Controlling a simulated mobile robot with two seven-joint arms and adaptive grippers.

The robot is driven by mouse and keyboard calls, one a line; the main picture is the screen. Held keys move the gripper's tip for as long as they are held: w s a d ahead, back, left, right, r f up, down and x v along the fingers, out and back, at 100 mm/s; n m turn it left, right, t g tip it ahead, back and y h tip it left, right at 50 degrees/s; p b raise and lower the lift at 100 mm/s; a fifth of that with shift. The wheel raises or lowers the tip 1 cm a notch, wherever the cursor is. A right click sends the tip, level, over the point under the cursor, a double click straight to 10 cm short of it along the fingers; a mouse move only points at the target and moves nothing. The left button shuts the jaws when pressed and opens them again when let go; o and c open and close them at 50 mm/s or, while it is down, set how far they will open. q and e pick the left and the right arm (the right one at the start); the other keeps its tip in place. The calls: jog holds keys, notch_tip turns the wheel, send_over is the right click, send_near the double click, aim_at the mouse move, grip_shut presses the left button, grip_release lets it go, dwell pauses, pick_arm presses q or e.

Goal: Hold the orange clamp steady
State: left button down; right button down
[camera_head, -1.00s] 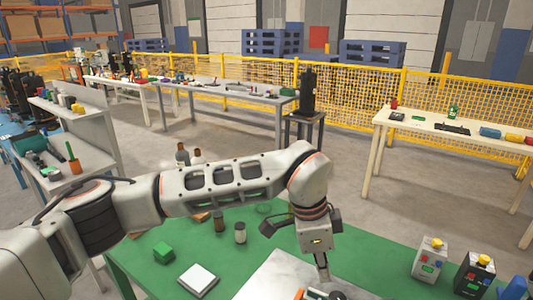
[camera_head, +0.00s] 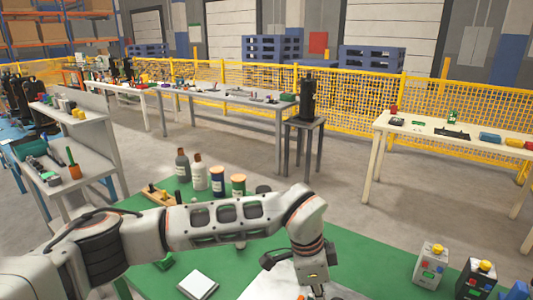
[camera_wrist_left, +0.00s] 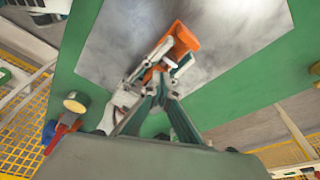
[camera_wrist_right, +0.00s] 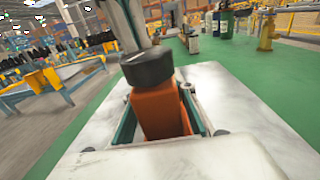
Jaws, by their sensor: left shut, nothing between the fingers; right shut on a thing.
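The orange clamp (camera_wrist_left: 182,42) lies over the grey metal plate (camera_wrist_left: 115,35) in the left wrist view. My left gripper (camera_wrist_left: 160,78) is shut and empty, its fingertips close to the clamp's near end; I cannot tell whether they touch. In the right wrist view my right gripper (camera_wrist_right: 160,118) is shut on the clamp's orange body (camera_wrist_right: 158,108), with one finger on each side. A dark round piece (camera_wrist_right: 148,68) stands over the clamp's far end there. In the head view my left gripper (camera_head: 316,292) points down at the bottom edge, and most of the clamp is out of frame.
The green table (camera_head: 365,262) carries a white square block (camera_head: 198,285), several bottles and jars (camera_head: 200,172) at the back, and control boxes with yellow-topped buttons (camera_head: 430,263) at the right. The green surface between the plate and the boxes is clear.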

pick_arm(q)
jog(key=shift+s+d, duration=0.1)
jog(key=shift+d, duration=0.15)
dwell(0.5)
jog(key=shift+s+d, duration=0.1)
jog(key=shift+s, duration=0.35)
pick_arm(e)
jog(key=shift+a, duration=0.1)
dwell(0.4)
pick_arm(q)
jog(key=v, duration=0.6)
jog(key=shift+d, duration=0.2)
dwell(0.4)
jog(key=shift+r, duration=0.15)
